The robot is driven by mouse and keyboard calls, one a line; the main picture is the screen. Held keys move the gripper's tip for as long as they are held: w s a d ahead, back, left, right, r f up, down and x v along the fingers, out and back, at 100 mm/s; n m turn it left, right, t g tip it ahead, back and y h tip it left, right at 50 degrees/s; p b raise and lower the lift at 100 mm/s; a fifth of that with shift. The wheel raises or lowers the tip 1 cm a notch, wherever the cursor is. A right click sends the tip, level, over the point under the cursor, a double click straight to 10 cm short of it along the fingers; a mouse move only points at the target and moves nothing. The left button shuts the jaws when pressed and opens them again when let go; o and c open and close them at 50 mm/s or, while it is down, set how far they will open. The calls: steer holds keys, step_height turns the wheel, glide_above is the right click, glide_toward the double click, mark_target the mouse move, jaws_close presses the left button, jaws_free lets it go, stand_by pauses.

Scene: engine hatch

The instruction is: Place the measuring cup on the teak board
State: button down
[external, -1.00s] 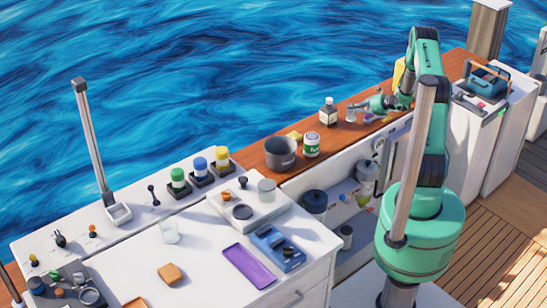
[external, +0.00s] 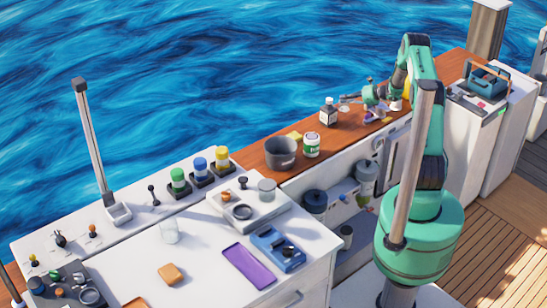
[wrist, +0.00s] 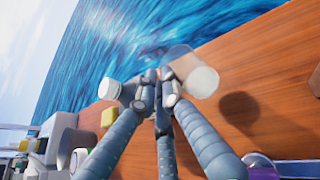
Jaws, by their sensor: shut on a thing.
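The measuring cup (wrist: 198,76) is clear with a whitish end. In the wrist view it lies tilted at my gripper's fingertips (wrist: 157,84), and my gripper is shut on it. Its dark shadow falls on the wood apart from it, so it looks held above the surface. In the external view the cup (external: 345,107) is small and pale beside my gripper (external: 358,98). The teak board (wrist: 262,72) is the long reddish-brown wooden top along the water side; it also shows in the external view (external: 346,127). The fingers hide part of the cup.
Bare wood shows right of the cup in the wrist view.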

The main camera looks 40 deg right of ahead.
steer(key=shift+f, duration=0.15)
steer(key=shift+f+b, duration=0.5)
steer(key=shift+f, duration=1.15)
steer(key=c, duration=1.9)
jaws_free()
steer(key=shift+f, duration=0.1)
steer(key=shift+o, duration=0.2)
steer(key=shift+s+d+r, duration=0.2)
steer(key=shift+s+r, duration=0.25)
steer(key=shift+s, duration=0.05)
steer(key=p+v, duration=0.2)
steer(key=v, duration=0.8)
steer(key=shift+s, duration=0.4)
steer(key=shift+r, duration=0.15)
